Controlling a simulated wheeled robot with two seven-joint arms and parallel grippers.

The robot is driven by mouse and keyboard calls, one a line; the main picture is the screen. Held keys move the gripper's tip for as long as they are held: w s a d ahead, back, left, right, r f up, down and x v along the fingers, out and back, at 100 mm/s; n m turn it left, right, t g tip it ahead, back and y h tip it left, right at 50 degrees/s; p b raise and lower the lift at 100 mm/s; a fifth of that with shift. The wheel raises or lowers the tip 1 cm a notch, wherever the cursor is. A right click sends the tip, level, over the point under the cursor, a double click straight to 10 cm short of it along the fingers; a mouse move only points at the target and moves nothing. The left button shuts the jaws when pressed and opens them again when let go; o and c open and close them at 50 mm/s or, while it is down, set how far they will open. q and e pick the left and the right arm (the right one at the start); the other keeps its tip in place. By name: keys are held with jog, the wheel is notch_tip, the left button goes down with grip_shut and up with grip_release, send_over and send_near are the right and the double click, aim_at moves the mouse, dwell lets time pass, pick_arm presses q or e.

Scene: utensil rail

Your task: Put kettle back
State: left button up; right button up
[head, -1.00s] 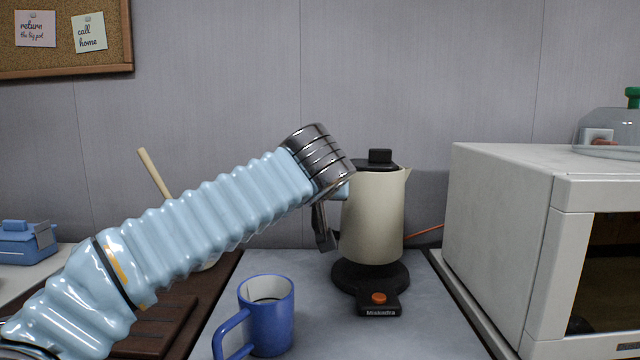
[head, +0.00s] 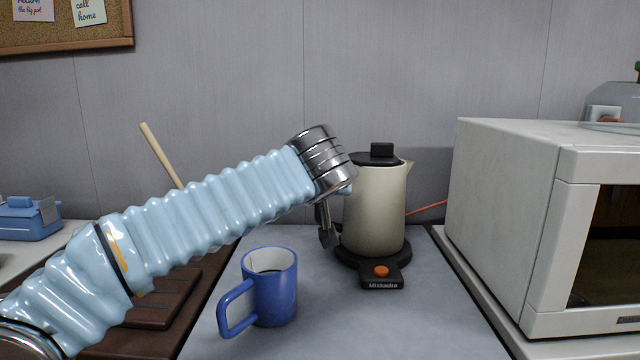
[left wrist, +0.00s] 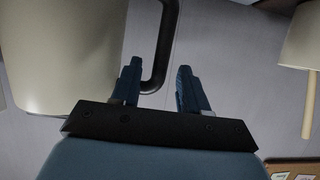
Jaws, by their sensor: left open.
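The cream kettle (head: 375,212) with a black lid stands upright on its black round base (head: 395,256), which has an orange button at the front. My left gripper (head: 326,225) is at the kettle's left side, where the handle is, and my wrist partly hides that side. In the left wrist view the kettle body (left wrist: 60,55) fills the upper left. Its black handle (left wrist: 166,40) runs down between the two spread fingers of the open left gripper (left wrist: 157,72). My right gripper is not in view.
A blue mug (head: 272,290) stands on the grey counter (head: 350,325) in front, below my left arm. A white microwave (head: 500,210) stands to the right, with a glass dome on top. A blue box (head: 28,220) is at far left.

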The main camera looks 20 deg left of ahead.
pick_arm(q)
jog(key=b+v, duration=0.1)
jog(key=v, duration=1)
jog(key=shift+s+d, duration=0.2)
jog(key=shift+s, duration=0.2)
dwell(0.6)
